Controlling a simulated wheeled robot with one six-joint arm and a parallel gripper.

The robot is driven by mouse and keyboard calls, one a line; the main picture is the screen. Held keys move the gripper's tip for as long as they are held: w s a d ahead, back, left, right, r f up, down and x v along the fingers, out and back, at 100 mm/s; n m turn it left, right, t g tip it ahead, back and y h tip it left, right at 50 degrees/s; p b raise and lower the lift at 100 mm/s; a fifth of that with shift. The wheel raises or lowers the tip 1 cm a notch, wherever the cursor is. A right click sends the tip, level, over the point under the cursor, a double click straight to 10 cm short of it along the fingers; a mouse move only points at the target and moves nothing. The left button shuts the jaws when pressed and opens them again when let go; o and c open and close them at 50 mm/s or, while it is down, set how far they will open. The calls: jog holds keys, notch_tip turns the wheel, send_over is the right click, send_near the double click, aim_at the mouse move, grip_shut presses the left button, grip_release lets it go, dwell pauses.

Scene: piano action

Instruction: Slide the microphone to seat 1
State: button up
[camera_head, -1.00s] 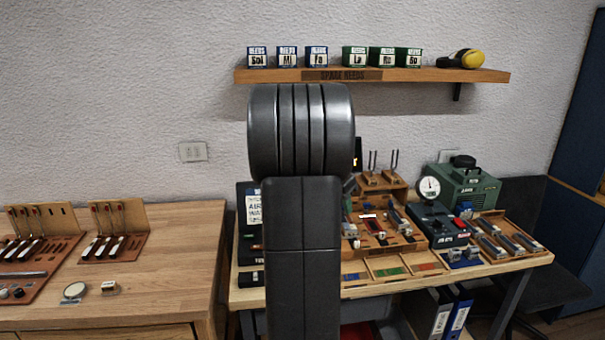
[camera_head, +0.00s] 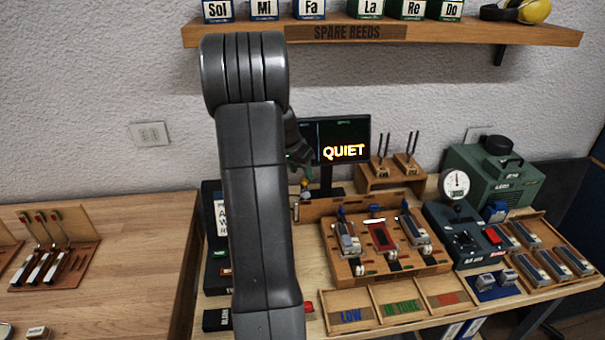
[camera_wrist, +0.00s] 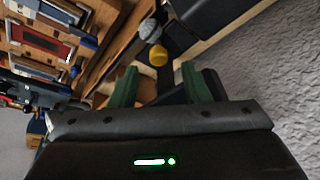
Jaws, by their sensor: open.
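The microphone seems to be the small piece with a grey round head (camera_wrist: 150,30) and a yellow part (camera_wrist: 158,56) in the wrist view, just beyond my fingertips. In the head view a small yellow and grey piece (camera_head: 305,187) stands at the left end of the wooden rig (camera_head: 342,268), below my gripper (camera_head: 299,158). My gripper has two green fingers, spread apart with nothing between them in the wrist view (camera_wrist: 160,80). I cannot tell which spot is seat 1. My arm hides part of the bench left of the rig.
A screen (camera_head: 342,140) reading QUIET stands behind the rig. Tuning forks on a block (camera_head: 392,178), a dark control box (camera_head: 462,235) and a green machine (camera_head: 500,180) stand to the right. Trays marked LOW (camera_head: 350,318) and IN TUNE lie in front. A shelf (camera_head: 400,33) hangs above.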

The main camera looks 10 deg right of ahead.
aim_at(304, 179)
jog(key=shift+x, duration=1.75)
jog(key=shift+s, duration=0.1)
jog(key=shift+c, duration=0.4)
